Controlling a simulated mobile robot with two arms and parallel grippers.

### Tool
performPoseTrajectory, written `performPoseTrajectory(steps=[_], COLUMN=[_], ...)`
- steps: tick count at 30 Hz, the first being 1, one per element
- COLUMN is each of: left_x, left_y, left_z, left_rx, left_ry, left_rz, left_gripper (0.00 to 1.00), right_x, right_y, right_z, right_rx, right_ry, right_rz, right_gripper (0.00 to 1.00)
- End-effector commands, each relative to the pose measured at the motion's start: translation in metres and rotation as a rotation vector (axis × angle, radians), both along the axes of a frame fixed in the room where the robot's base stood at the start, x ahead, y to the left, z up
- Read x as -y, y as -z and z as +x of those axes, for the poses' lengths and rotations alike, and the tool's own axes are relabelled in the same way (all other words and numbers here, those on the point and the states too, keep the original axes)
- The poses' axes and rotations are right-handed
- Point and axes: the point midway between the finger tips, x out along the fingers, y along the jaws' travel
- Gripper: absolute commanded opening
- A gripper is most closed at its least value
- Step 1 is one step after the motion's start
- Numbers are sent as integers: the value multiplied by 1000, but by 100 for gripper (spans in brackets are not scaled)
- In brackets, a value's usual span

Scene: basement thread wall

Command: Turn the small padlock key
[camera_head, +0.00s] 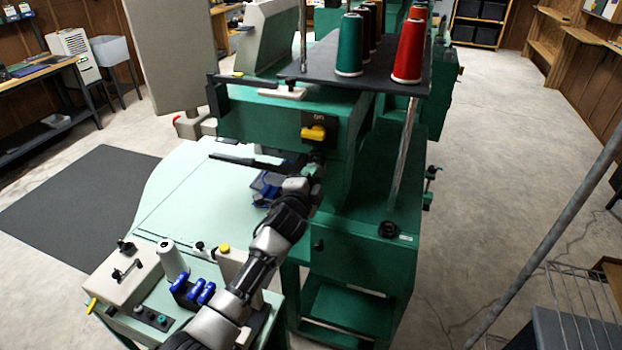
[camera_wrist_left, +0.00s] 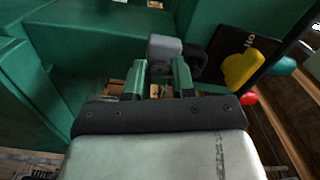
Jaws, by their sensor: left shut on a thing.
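My left gripper (camera_head: 312,178) is up against the front of the green machine (camera_head: 335,120), just below its yellow knob (camera_head: 314,133). In the left wrist view its two green fingers (camera_wrist_left: 158,78) are around a small grey piece (camera_wrist_left: 164,47) with a dark loop-like part beside it. I take the held piece to be the small padlock key, but its shape is mostly hidden between the fingers. I cannot make out a separate padlock. The yellow knob also shows in the left wrist view (camera_wrist_left: 243,68), to the right of the fingers. My right gripper is not in view.
A pale green worktable (camera_head: 195,195) lies left of my arm. A control box (camera_head: 125,278) and blue levers (camera_head: 192,291) stand near the arm. Thread cones, one red (camera_head: 409,52) and one green (camera_head: 349,45), sit on the shelf above.

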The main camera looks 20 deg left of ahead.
Motion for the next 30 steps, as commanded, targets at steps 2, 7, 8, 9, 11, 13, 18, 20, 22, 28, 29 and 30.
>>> performPoseTrajectory(steps=[2,7,8,9,11,13,18,20,22,28,29,30], left_x=[0,0,0,0,0,0,0,0,0,0,0,0], left_y=[0,0,0,0,0,0,0,0,0,0,0,0], left_z=[0,0,0,0,0,0,0,0,0,0,0,0], left_rx=[2,4,4,4,5,5,6,6,6,6,6,6], left_ry=[0,0,0,-1,-1,-1,-1,-1,-1,0,0,0], left_rz=[51,133,145,159,174,187,203,204,205,204,204,203], left_gripper=[1,1,1,1,1,1,1,1,1,1,26,32], right_x=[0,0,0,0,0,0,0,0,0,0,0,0], right_y=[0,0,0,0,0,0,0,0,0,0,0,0], right_z=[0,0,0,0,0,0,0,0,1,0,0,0], right_rx=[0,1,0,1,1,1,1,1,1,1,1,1], right_ry=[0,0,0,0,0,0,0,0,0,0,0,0], right_rz=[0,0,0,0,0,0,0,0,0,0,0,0], right_gripper=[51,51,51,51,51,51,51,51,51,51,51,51])
